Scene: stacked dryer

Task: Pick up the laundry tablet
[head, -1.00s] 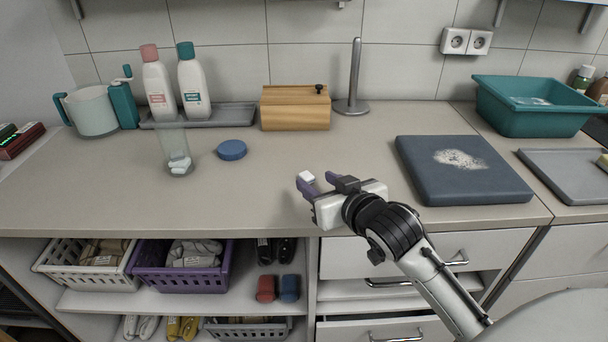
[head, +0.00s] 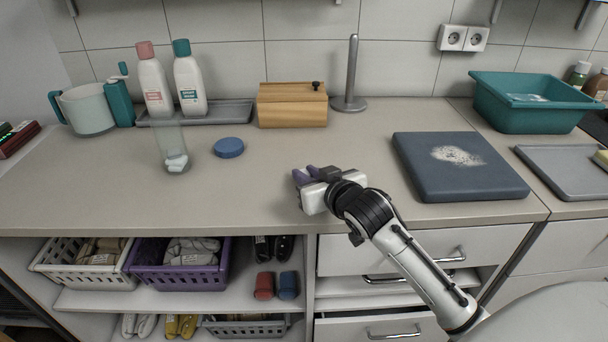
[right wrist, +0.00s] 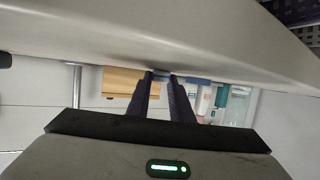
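My right gripper (head: 304,175) is low over the front of the counter, its fingers pointing away from me. In the right wrist view my right gripper (right wrist: 161,75) shows two dark purple fingers a little apart, with background visible in the gap. I see no tablet between them. The single white laundry tablet seen earlier by the fingertips does not show now; the gripper may hide it. Other white tablets (head: 177,163) lie at the bottom of a clear glass (head: 168,138) to the left. My left gripper is out of view.
A blue round lid (head: 229,148) lies between the glass and my gripper. A wooden box (head: 292,106) and a metal post (head: 350,80) stand behind. A dark blue board (head: 457,168) with white powder is at right. Bare counter surrounds the gripper.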

